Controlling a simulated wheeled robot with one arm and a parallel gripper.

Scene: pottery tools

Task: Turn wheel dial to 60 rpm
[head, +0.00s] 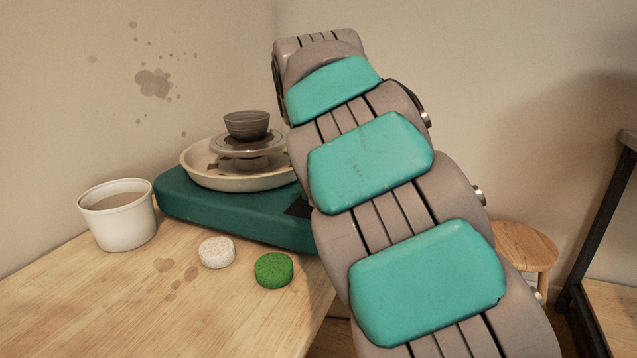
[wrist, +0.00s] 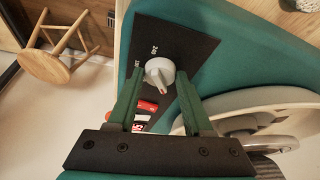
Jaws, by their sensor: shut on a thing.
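The wheel dial (wrist: 159,68) is a pale grey knob on a black panel (wrist: 190,38) on the side of the teal pottery wheel (wrist: 245,50). My gripper (wrist: 159,76) has its green fingers on both sides of the knob and is shut on it. White numbers, one reading like 240, show on the panel above the knob. A small red mark shows at the knob's lower edge; which number it points to I cannot tell. Red and white markings lie below, between the fingers. In the head view the pottery wheel (head: 225,207) shows, but my arm hides the dial and gripper.
A grey bowl (head: 247,124) stands on the wheel head inside a cream splash pan (head: 228,182). A white bucket (head: 118,222), a white sponge-like disc (head: 216,252) and a green one (head: 273,269) sit on the wooden table (head: 120,310). A stool (head: 524,246) stands at right.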

